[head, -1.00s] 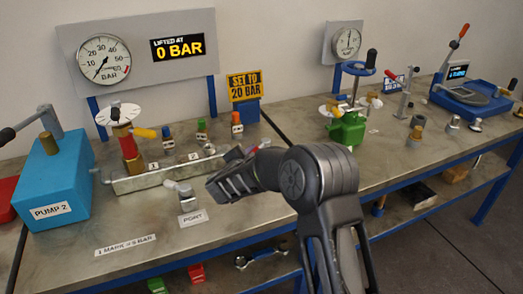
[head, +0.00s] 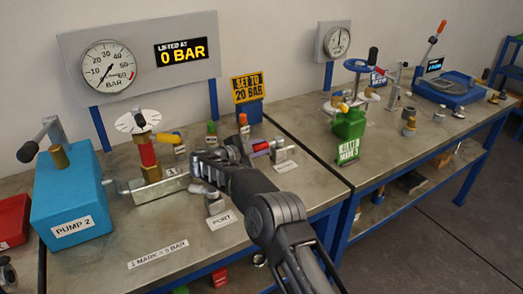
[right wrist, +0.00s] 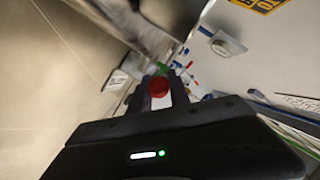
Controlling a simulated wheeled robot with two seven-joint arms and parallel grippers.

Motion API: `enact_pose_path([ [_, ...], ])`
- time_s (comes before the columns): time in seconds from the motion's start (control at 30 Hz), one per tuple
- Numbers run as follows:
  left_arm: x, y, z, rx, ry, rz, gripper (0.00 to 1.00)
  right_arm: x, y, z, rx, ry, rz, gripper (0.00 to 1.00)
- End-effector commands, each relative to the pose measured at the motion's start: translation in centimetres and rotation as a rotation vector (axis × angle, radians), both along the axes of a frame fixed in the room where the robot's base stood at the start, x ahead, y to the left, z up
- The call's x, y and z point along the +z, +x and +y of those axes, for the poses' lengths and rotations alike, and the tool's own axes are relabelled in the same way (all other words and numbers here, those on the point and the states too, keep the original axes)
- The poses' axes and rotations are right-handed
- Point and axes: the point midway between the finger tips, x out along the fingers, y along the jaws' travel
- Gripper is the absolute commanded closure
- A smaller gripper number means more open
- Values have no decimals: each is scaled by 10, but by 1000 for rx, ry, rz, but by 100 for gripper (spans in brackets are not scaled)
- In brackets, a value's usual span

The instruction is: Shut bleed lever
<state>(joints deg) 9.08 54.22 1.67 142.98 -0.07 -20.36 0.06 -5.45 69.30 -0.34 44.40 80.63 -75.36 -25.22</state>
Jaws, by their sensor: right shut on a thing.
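The bleed lever seems to be the red-handled part (head: 261,147) at the right end of the metal manifold block (head: 150,190); its label is too small to read. My right gripper (head: 240,148) reaches over the manifold's right end and is shut on this red handle. In the right wrist view the handle's red round end (right wrist: 158,87) sits between the finger tips. My fingers hide much of the lever and the manifold's right part. My left gripper is out of view.
The blue pump (head: 75,190) stands left of the manifold. A yellow-handled lever (head: 168,138) sits beside the red and brass column. A gauge panel (head: 140,60) reads 0 BAR. A yellow sign (head: 246,88) stands behind. The bench front is mostly clear.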

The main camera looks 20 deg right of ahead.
Motion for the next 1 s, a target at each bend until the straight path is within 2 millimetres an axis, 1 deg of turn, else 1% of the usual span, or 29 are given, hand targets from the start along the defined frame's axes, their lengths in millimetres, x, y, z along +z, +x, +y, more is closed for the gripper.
enact_pose_path([
  [0.57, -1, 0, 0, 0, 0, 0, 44, 1, 2, -2, -22, 1, -4, 100],
  [0.6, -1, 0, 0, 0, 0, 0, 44, 1, 2, -2, -22, 1, -5, 74],
  [0.83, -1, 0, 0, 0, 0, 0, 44, 0, 3, -2, -20, 0, -2, 56],
  [1.0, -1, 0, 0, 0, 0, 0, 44, 0, 3, -1, -18, 0, -1, 55],
])
